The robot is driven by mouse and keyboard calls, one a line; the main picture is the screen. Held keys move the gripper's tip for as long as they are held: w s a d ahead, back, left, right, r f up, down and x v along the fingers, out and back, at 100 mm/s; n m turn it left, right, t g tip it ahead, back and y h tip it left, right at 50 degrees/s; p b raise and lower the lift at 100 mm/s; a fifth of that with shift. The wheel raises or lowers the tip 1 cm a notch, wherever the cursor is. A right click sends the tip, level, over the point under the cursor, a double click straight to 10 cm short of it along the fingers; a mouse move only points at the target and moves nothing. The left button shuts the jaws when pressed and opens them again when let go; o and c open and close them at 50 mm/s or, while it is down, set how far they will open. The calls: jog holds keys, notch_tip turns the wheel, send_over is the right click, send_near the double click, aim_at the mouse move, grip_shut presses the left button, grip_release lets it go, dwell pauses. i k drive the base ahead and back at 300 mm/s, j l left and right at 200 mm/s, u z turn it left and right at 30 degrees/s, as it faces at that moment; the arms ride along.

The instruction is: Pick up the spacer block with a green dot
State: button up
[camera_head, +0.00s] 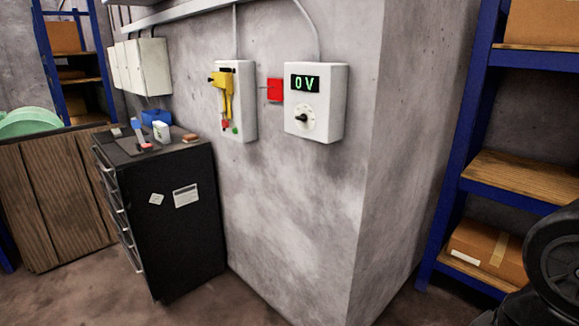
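Several small items lie on top of a black drawer cabinet (175,225) at the left. One is a small white block (161,131) that seems to carry a green mark; it is too small to be sure that this is the spacer block with a green dot. My gripper is not in view. Only a dark part of my own body shows at the lower right edge, far from the cabinet.
A blue bin (155,117) and a reddish-brown item (190,138) share the cabinet top. A lever box (236,100) and a dial box reading 0 V (316,103) hang on the wall. A blue shelf (455,190) stands right. Floor before the cabinet looks clear.

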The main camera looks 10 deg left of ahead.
aim_at(116, 132)
jog(key=i+j+u, duration=0.15)
jog(key=i+u, duration=0.7)
jog(key=u, duration=0.15)
jog(key=i+l+u, duration=0.2)
jog(key=i+u, duration=0.25)
jog(key=i+j+u, duration=0.25)
jog(key=i, duration=0.15)
jog(key=i+j+u, duration=0.1)
jog(key=i+u, duration=0.15)
jog(key=i, duration=0.15)
jog(key=i+j+z, duration=0.25)
jog(key=i+j, duration=0.2)
jog(key=i+j+z, duration=0.3)
jog(key=j, duration=0.35)
jog(key=i+l, duration=0.05)
jog(key=i, duration=0.05)
